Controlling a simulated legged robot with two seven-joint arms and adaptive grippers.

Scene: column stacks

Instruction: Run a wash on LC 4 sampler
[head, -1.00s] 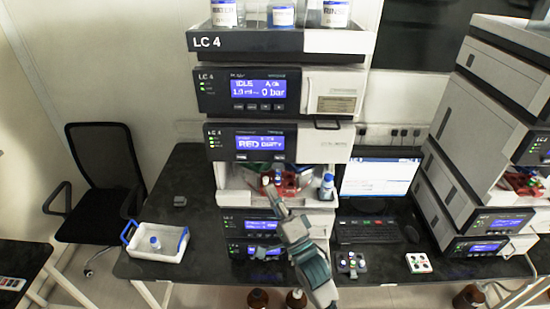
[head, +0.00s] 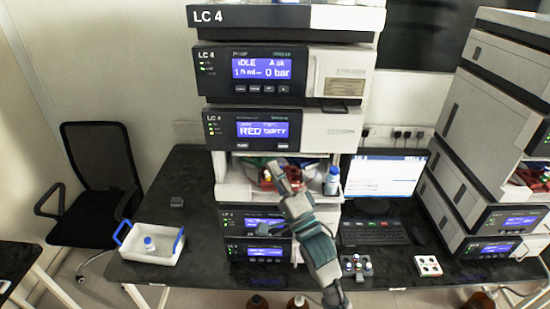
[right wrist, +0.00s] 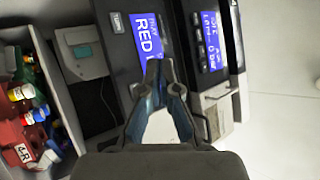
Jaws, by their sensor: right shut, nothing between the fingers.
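The LC 4 sampler (head: 328,133) is a white and black module in the middle of the stack. Its lit blue display (head: 263,130) reads RED and what looks like DIRTY, with small buttons (head: 283,145) below it. In the right wrist view the display (right wrist: 146,37) is turned sideways, with a button (right wrist: 117,22) beside it. My right gripper (head: 276,172) is shut and empty in front of the open bay below the sampler's panel. In the right wrist view the closed fingertips (right wrist: 162,72) point towards the panel, seemingly clear of it. My left gripper is out of view.
The open bay holds red racks with vials (right wrist: 22,95) and a blue-capped bottle (head: 332,182). A white tray with blue handles (head: 160,257) stands left on the dark bench. A monitor (head: 392,182), keyboard (head: 372,232) and a second stack (head: 470,130) are at right.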

